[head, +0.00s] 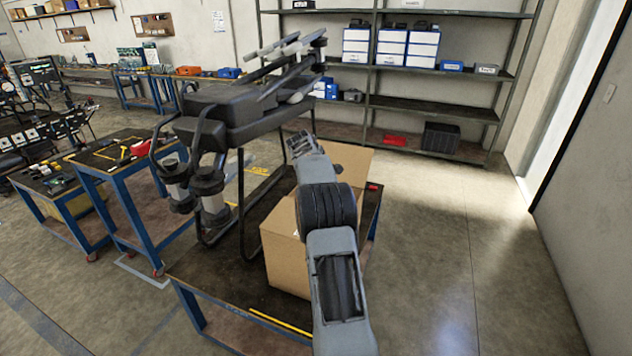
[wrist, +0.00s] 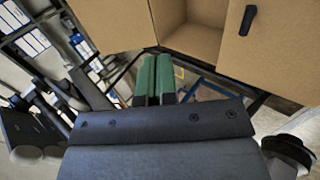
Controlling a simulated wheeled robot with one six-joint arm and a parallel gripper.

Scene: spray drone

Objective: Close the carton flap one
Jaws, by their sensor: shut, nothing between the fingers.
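The brown cardboard carton (head: 285,250) stands on the blue-legged table, partly hidden behind my arm. One flap (head: 346,161) stands out at its far top edge. In the wrist view the carton's inside (wrist: 195,38) shows between two cardboard panels. The left panel (wrist: 112,22) is plain; the right panel (wrist: 275,50) carries a small black handle-like piece. I cannot tell which is flap one. My gripper (wrist: 153,72) has green fingertips, shut together and empty, close to the carton's opening. In the head view the gripper (head: 302,145) is above the carton; contact is unclear.
A large dark spray drone (head: 240,110) stands left of the carton on the same table (head: 225,290), with its frame close to my arm. Shelves (head: 430,105) line the back wall. Blue workbenches (head: 125,185) stand at left. The floor at right (head: 460,250) is clear.

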